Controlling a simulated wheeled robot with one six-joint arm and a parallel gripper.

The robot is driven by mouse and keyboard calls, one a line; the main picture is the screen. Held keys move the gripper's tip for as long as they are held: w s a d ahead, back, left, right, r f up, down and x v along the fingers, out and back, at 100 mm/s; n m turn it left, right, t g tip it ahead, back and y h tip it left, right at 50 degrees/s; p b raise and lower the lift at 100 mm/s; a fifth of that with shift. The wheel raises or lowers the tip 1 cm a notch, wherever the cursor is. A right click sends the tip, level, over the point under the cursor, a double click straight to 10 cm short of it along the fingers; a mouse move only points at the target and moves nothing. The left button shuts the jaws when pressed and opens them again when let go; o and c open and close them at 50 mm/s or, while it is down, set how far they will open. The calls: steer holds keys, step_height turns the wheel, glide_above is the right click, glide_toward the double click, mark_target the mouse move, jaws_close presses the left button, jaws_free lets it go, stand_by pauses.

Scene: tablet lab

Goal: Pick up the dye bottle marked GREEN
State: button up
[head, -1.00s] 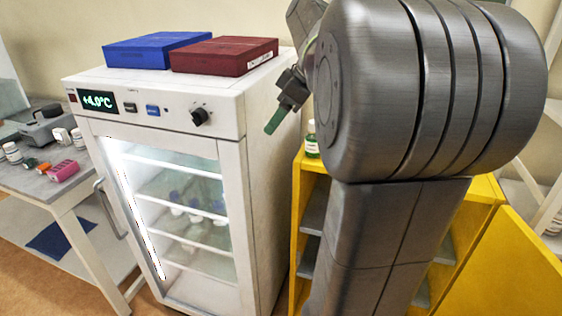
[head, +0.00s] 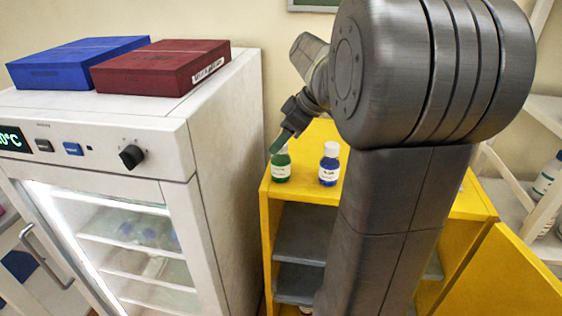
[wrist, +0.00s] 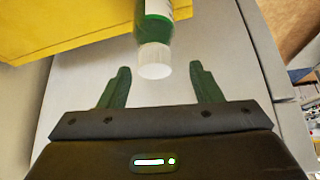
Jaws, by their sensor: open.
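The green dye bottle (head: 281,166), with a white label, stands on top of the yellow cabinet (head: 310,193) near its left front corner. In the wrist view the green bottle (wrist: 157,28) shows its white cap toward me, just beyond and between the fingertips. My gripper (wrist: 157,80) is open and empty, with one green finger on each side of the cap's line. In the head view my gripper (head: 279,142) is close to the bottle's top and a finger hides part of its cap. I cannot tell from the head view whether it touches.
A blue-liquid bottle (head: 329,165) with a white cap stands just right of the green one. The white fridge (head: 225,140) rises left of the cabinet, with a blue box (head: 75,62) and a dark red box (head: 160,68) on top. My arm hides the cabinet's middle.

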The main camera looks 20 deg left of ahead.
mark_target(281, 161)
steer(key=x, duration=0.4)
steer(key=shift+w+f+p, duration=0.2)
steer(key=shift+w+p, duration=0.05)
steer(key=shift+p, duration=0.15)
steer(key=c, duration=1.2)
steer(key=shift+o, duration=0.2)
steer(key=shift+r, duration=0.15)
